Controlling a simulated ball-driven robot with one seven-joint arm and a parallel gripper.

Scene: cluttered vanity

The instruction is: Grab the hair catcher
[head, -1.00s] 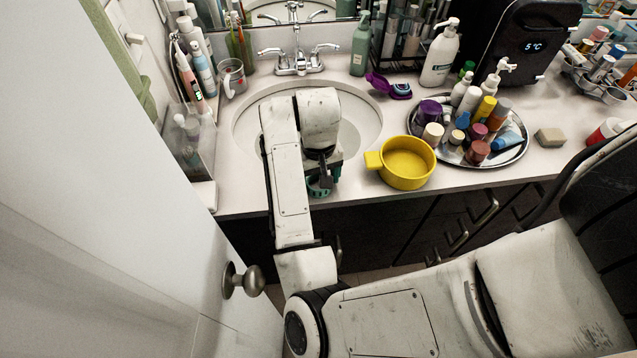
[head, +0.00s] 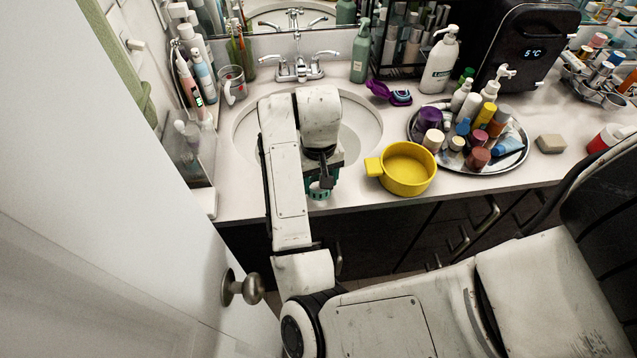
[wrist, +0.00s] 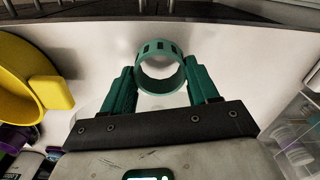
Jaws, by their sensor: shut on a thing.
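The hair catcher is a teal-green ring with small slots in its wall. It shows in the wrist view (wrist: 160,86) between the two green fingers of my gripper (wrist: 162,72). The fingers press on its left and right sides, so my gripper is shut on it. In the head view, my gripper (head: 320,186) is at the front edge of the sink basin (head: 372,128). There the green ring and fingers look alike and are partly hidden by my wrist. I cannot tell whether the ring touches the counter.
A yellow pot (head: 408,170) stands close to the right of my gripper. A round tray (head: 519,160) of bottles and jars is further right. The faucet (head: 298,68) is behind the basin. A clear container (head: 192,150) stands at the left. A white door (head: 120,230) fills the left foreground.

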